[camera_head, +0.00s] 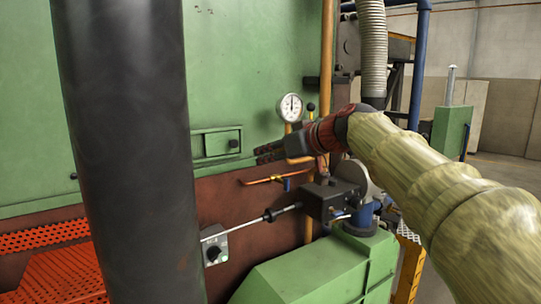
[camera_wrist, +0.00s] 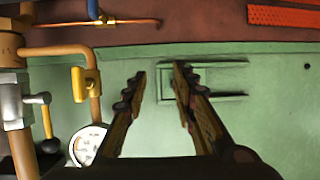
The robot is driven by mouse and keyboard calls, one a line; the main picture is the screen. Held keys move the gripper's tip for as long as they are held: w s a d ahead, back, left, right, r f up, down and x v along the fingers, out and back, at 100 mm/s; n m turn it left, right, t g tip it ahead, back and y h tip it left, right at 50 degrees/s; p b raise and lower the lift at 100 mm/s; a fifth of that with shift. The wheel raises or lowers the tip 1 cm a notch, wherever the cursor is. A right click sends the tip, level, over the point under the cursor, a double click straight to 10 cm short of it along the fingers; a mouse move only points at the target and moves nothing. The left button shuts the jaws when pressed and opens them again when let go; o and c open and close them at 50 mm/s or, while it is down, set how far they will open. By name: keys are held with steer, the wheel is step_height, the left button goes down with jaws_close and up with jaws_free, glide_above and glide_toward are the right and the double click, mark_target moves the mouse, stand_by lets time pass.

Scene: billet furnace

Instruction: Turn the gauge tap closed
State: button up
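The pressure gauge (camera_head: 290,107) has a white round dial and stands on a copper pipe against the green furnace wall. In the wrist view the gauge (camera_wrist: 88,146) is at the lower left, partly cut off by my gripper's body. A small yellow handle (camera_wrist: 78,85), apparently the gauge tap, sits on the pipe to the gauge and lies roughly parallel to it. In the head view I cannot make the handle out. My gripper (camera_wrist: 158,72) is open and empty, to the right of the handle in the wrist view. In the head view my gripper (camera_head: 270,153) is just below the gauge.
A yellow lever with a black knob (camera_wrist: 47,125) is near the gauge. A copper pipe with a blue-handled valve (camera_head: 286,184) runs below my gripper. A black actuator (camera_head: 332,200) stands lower right. A green latch plate (camera_wrist: 215,80) is behind the fingers.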

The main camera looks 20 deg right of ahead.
steer(key=shift+a, duration=0.1)
steer(key=shift+a, duration=0.1)
steer(key=shift+c, duration=0.6)
steer(key=shift+d, duration=0.2)
steer(key=shift+c, duration=1.3)
jaws_close()
steer(key=shift+a, duration=0.15)
steer(key=shift+c, duration=0.9)
jaws_free()
